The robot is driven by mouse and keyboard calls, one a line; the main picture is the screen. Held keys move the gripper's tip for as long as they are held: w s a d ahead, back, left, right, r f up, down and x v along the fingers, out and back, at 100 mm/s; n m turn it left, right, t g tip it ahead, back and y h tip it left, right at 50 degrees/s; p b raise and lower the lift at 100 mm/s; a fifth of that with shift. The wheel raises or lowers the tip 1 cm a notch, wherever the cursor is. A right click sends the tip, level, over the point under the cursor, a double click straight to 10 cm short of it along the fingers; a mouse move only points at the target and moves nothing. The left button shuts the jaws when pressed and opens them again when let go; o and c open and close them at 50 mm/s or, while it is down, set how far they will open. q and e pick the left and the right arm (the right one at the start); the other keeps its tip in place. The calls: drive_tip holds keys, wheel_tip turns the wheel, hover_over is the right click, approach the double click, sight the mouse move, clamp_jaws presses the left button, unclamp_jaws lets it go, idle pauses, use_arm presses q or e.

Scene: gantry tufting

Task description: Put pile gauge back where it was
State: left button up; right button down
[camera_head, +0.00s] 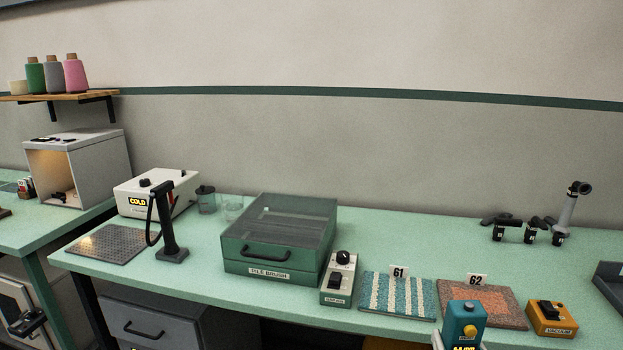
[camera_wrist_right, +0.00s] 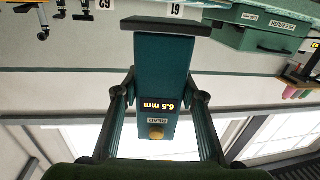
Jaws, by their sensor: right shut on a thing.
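The pile gauge (camera_head: 466,318) is a teal block with a yellow button and a lit display, in front of sample 62 in the head view. In the right wrist view, which looks upside down, the gauge (camera_wrist_right: 160,75) reads 6.5 mm and has a wide dark foot plate. My right gripper (camera_wrist_right: 163,98) is shut on it, one finger on each side. The gauge hides part of the bench's front edge in the head view. My left gripper does not show in either view.
Carpet samples 61 (camera_head: 398,296) and 62 (camera_head: 500,303) lie on the green bench. An orange vacuum switch box (camera_head: 551,318) stands right of them, a grey control box (camera_head: 339,279) left. The pile brush case (camera_head: 279,240) is farther left. Bare bench top lies behind the samples.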

drive_tip(key=s+a+f, duration=0.2)
drive_tip(key=s+a, duration=0.1)
drive_tip(key=s, duration=0.3)
drive_tip(key=s+a+f+y, duration=0.1)
drive_tip(key=s+a+f, duration=0.1)
drive_tip(key=s+a, duration=0.2)
drive_tip(key=s, duration=0.3)
drive_tip(key=shift+f+n+y, duration=0.3)
drive_tip(key=shift+f, duration=0.05)
drive_tip(key=shift+w, duration=0.15)
drive_tip(key=shift+h, duration=0.5)
drive_tip(key=w+d+r, duration=0.1)
drive_tip(key=w+d, duration=0.2)
drive_tip(key=w, duration=0.1)
drive_tip(key=w+d+r, duration=0.2)
drive_tip(key=w+d, duration=0.1)
drive_tip(key=w, duration=0.1)
drive_tip(key=w+d+r, duration=0.1)
drive_tip(key=w+d, duration=0.2)
drive_tip(key=w, duration=0.1)
drive_tip(key=shift+w+d+r, duration=0.15)
drive_tip(key=shift+w+d, duration=0.05)
drive_tip(key=shift+w, duration=0.05)
drive_tip(key=w+d+r+m+h, duration=0.3)
drive_tip(key=w+d+r, duration=0.2)
drive_tip(key=d+r, duration=0.5)
drive_tip(key=shift+w+d+r+h, duration=0.3)
drive_tip(key=shift+w+d, duration=0.1)
drive_tip(key=shift+d, duration=0.25)
